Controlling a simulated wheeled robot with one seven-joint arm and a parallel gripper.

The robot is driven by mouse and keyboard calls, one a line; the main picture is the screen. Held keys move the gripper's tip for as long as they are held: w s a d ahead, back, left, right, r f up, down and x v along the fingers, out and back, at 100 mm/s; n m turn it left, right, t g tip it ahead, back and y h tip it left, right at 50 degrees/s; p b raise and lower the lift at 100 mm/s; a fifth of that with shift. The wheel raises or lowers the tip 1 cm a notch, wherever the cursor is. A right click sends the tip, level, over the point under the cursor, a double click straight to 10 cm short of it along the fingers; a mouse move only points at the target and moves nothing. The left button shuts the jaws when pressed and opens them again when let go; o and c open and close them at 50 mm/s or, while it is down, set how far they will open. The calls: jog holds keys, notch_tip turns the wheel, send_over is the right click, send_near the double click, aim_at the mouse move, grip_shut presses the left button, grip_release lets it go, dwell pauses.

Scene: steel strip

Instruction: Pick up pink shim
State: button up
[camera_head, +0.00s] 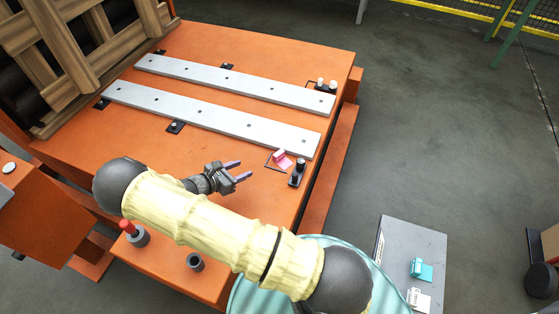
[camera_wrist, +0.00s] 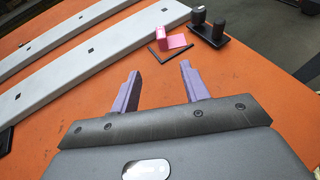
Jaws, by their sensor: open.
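The pink shim (camera_head: 281,160) lies on the orange table near its right edge, beside the near end of the front steel strip (camera_head: 215,116). In the wrist view the pink shim (camera_wrist: 172,42) shows an upright part and a flat part, next to thin black corner marks. My gripper (camera_head: 238,170) is open and empty, left of the shim and apart from it. In the wrist view its two purple fingers (camera_wrist: 158,85) point toward the shim, with bare orange surface between them and it.
A black fixture with two posts (camera_head: 298,172) stands just right of the shim; it also shows in the wrist view (camera_wrist: 208,28). A second steel strip (camera_head: 230,82) lies behind. A grey stand (camera_head: 408,245) with a teal piece (camera_head: 421,269) is at lower right. A red-topped pin (camera_head: 132,232) stands front left.

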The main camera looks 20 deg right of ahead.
jog(key=b, duration=0.3)
send_near(275, 156)
jog(key=x, duration=0.5)
jog(key=shift+w+f, duration=0.2)
jog(key=shift+f, duration=0.05)
jog(key=shift+d, duration=0.1)
jog(key=shift+d, duration=0.1)
jog(key=b+x, duration=0.1)
jog(key=x, duration=0.4)
jog(key=shift+r, duration=0.1)
grip_shut()
jog(key=shift+r, duration=0.1)
